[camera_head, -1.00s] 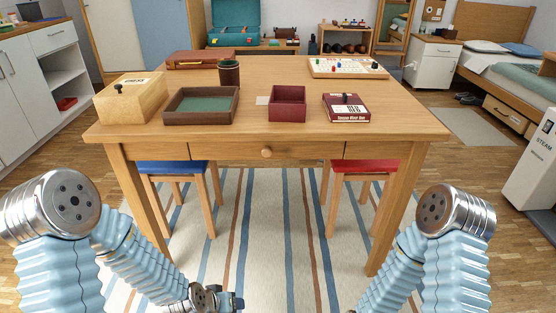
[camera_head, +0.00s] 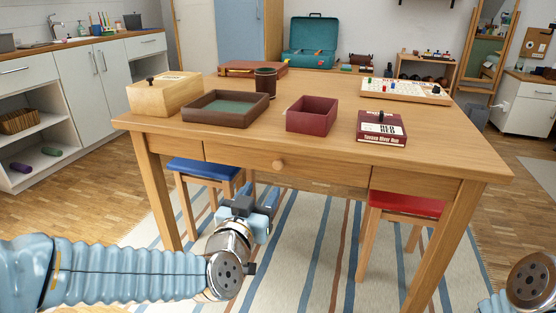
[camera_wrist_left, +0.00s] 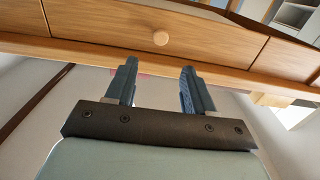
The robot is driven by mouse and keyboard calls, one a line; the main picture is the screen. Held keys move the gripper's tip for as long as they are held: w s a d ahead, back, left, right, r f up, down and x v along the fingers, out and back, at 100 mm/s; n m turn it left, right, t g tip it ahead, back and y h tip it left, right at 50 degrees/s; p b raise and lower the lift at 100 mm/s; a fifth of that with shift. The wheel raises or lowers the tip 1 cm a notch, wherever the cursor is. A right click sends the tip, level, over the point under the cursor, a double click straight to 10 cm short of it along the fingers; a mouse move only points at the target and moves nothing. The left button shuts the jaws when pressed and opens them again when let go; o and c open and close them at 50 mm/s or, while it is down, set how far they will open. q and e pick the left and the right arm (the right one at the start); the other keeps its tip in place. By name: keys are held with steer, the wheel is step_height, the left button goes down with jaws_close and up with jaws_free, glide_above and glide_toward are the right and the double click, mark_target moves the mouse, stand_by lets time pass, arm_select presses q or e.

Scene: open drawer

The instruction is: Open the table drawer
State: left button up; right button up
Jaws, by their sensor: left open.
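The wooden table (camera_head: 330,130) stands in front of me. Its drawer (camera_head: 320,172) is closed, flush with the apron, with a round wooden knob (camera_head: 278,164) at its middle. My left gripper (camera_head: 250,208) is below and a little left of the knob, apart from it. In the left wrist view the gripper (camera_wrist_left: 157,82) is open and empty, its two fingers pointing toward the drawer front (camera_wrist_left: 120,28). The knob (camera_wrist_left: 161,38) shows just beyond the fingertips, roughly between them. My right gripper is out of view; only part of my right arm shows at the lower right.
On the tabletop are a wooden box (camera_head: 165,93), a dark tray (camera_head: 222,122), a brown cup (camera_head: 265,84), a maroon box (camera_head: 311,116), a red game box (camera_head: 381,130) and a board (camera_head: 405,92). A blue stool (camera_head: 203,168) and a red stool (camera_head: 405,203) stand under the table.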

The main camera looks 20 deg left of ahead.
mark_target(277, 165)
arm_select(q)
steer(key=w, duration=1.1)
steer(key=shift+d+p, duration=0.15)
steer(key=shift+p, duration=0.15)
steer(key=shift+s, duration=0.1)
jaws_close()
